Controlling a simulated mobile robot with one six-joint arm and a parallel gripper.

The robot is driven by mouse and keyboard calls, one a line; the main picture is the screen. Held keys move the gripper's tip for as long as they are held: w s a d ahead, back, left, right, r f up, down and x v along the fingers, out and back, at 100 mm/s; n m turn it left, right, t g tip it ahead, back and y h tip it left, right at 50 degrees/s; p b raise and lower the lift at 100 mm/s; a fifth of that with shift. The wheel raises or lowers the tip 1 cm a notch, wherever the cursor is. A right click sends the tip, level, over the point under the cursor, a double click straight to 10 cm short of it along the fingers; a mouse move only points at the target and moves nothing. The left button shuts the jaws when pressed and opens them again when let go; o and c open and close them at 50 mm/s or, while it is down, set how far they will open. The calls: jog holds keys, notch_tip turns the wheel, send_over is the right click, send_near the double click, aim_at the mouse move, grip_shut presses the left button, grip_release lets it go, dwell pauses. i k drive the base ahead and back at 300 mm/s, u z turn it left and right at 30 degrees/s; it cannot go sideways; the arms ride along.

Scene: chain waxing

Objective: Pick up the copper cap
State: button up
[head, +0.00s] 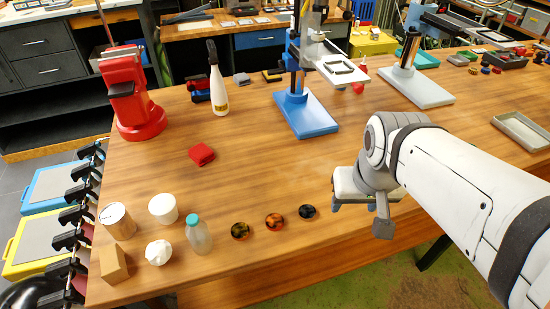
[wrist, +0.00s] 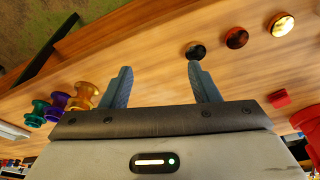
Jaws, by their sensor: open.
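The copper cap (head: 274,221) is a small round disc, dark with an orange-red rim, lying on the wooden bench near its front edge. It is the middle one of three caps in a row, and in the wrist view it shows at the upper right (wrist: 236,37). The black cap (head: 307,211) is on its right and the brass-coloured cap (head: 240,230) on its left in the head view. My gripper (wrist: 160,68) is open and empty, with bare wood between its blue-grey fingers. It is to the right of the caps in the head view, where its fingers are partly hidden.
Left of the caps stand a clear bottle (head: 198,236), a white crumpled item (head: 158,252) and a white tub (head: 163,208). A red block (head: 201,154) lies behind. A blue-based stand (head: 305,114) is farther back. Gold, purple and green spools (wrist: 62,104) show in the wrist view.

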aim_at(274, 222)
jog(key=z, duration=1.6)
jog(key=k, duration=1.75)
jog(key=u, duration=0.85)
jog(key=i, duration=0.5)
jog(key=u, duration=0.1)
